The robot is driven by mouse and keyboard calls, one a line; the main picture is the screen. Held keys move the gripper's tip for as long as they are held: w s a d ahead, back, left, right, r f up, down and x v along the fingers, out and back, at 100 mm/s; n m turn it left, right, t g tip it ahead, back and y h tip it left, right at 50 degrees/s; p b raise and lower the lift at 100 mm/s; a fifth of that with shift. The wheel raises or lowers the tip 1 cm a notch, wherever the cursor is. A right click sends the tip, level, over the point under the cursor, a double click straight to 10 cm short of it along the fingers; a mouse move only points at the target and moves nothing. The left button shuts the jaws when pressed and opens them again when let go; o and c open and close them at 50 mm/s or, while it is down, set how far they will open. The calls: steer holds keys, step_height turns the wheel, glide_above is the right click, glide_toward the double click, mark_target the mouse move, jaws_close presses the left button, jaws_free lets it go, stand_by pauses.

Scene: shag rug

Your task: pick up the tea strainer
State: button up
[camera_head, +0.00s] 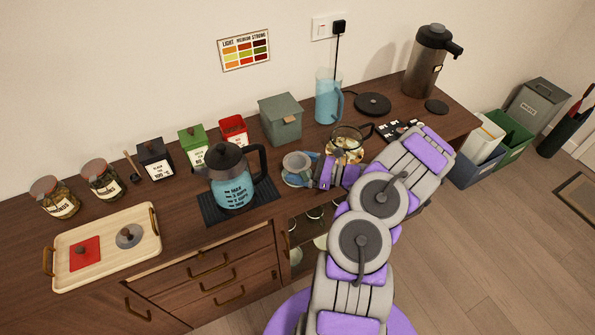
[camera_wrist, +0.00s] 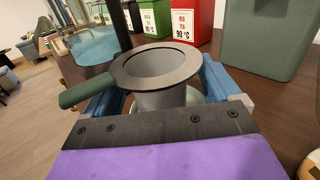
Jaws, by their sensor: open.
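The tea strainer (camera_wrist: 160,90) is a grey cup with a wide dark rim and a green handle pointing left in the wrist view. It also shows in the head view (camera_head: 296,160), on the counter right of the blue kettle. It seems to stand on a pale green round base, mostly hidden. My gripper (camera_head: 303,170) is open around the strainer. In the wrist view its blue fingers (camera_wrist: 163,98) lie on either side of the cup. The near plate hides the cup's lower part, and I cannot tell whether the fingers touch it.
A blue kettle (camera_head: 232,185) stands close on the left. A grey-green box (camera_head: 281,120) is behind, and a glass teapot (camera_head: 346,145) is close on the right. Tea tins and a tray (camera_head: 104,255) are farther left. The counter's front edge is near.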

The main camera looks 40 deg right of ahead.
steer(key=shift+c, duration=0.4)
steer(key=c, duration=1)
steer(key=shift+r, duration=0.1)
